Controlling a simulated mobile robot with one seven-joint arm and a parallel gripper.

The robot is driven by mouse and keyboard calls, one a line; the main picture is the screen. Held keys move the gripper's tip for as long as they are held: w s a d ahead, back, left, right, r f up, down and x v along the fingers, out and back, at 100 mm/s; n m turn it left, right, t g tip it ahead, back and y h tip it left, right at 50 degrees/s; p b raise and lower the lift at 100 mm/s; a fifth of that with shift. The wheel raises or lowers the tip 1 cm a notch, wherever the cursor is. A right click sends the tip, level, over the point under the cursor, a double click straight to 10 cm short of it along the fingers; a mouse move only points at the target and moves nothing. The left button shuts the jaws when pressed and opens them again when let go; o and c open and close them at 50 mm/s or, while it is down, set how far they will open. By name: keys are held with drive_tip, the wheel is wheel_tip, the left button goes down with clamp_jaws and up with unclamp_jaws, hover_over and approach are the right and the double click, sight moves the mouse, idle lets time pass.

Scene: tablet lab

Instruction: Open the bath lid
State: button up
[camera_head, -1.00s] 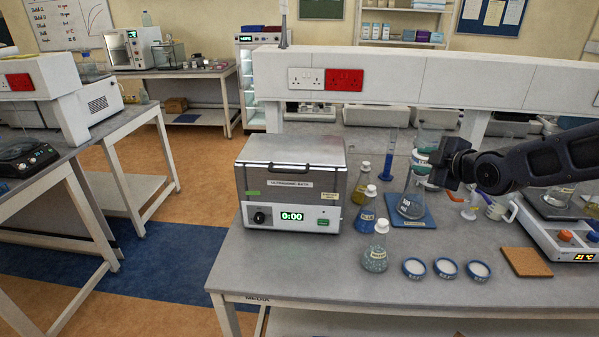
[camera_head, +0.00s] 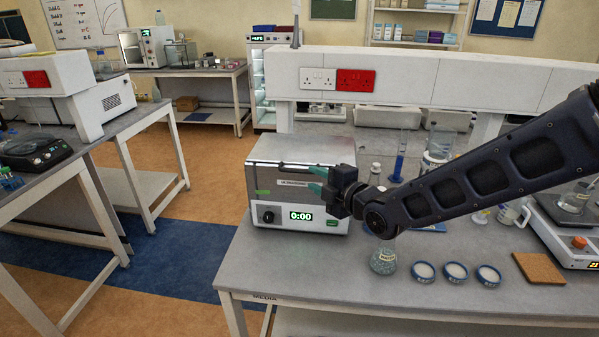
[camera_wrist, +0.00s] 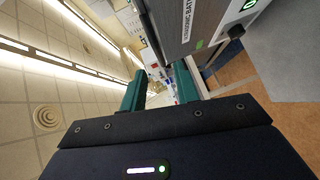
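The ultrasonic bath (camera_head: 268,192) is a grey metal box on the bench, with a white front panel, a black knob and a green 0:00 display. Its silver lid (camera_head: 290,148) is down and shut. My gripper (camera_head: 314,179) is in front of the bath's upper right front, with green fingers pointing left towards it. The fingers are spread apart with nothing between them. In the wrist view, my gripper (camera_wrist: 162,88) is open and the bath front (camera_wrist: 205,28) shows at the top, turned sideways. Whether a finger touches the lid cannot be told. My wrist hides the bath's right front edge.
A flask (camera_head: 383,262) and three small blue-rimmed dishes (camera_head: 455,272) stand at the bench front, right of the bath. Bottles and a blue cylinder (camera_head: 399,165) stand behind my arm. A white socket shelf (camera_head: 450,80) runs behind. The bench's front left edge is close to the bath.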

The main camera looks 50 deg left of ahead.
sight(301, 172)
drive_tip(key=a, duration=0.5)
drive_tip(key=a+f, duration=0.1)
drive_tip(key=a, duration=0.1)
drive_tip(key=shift+a, duration=0.2)
clamp_jaws()
